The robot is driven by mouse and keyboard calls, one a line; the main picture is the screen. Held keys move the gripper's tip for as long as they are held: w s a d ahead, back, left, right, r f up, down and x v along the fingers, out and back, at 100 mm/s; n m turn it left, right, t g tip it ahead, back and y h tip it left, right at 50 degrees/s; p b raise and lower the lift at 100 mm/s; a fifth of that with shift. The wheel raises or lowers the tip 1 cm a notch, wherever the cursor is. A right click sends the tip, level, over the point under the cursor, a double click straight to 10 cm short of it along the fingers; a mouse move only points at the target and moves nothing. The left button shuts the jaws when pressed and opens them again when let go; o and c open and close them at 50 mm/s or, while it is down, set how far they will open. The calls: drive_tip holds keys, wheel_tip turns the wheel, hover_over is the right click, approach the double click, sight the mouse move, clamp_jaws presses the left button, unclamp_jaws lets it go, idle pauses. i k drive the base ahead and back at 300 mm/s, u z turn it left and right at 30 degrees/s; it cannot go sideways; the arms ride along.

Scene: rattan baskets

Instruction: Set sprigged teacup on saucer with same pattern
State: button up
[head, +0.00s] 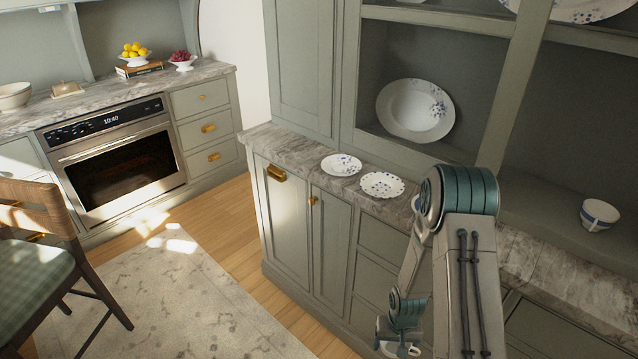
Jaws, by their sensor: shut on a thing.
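My gripper (400,352) is low at the bottom edge, in front of the cabinet doors and below the counter. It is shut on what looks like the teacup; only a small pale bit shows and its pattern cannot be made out. Two white saucers lie on the marble counter. The left saucer (341,165) has small blue marks. The right saucer (382,185) has a scalloped-looking rim and dark blue sprigs. A white and blue piece (415,203) beside it is mostly hidden behind my arm. The gripper is apart from all of these.
A white cup with a blue band (599,215) stands at the right. A large floral plate (416,110) leans in the cabinet niche. The marble counter (285,143) is bare at its left end. A chair (45,245) stands at the left; the rug (180,300) is clear.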

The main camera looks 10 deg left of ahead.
sight(344, 169)
drive_tip(key=u, duration=2.05)
drive_tip(key=i, duration=2.35)
drive_tip(key=z, duration=2.75)
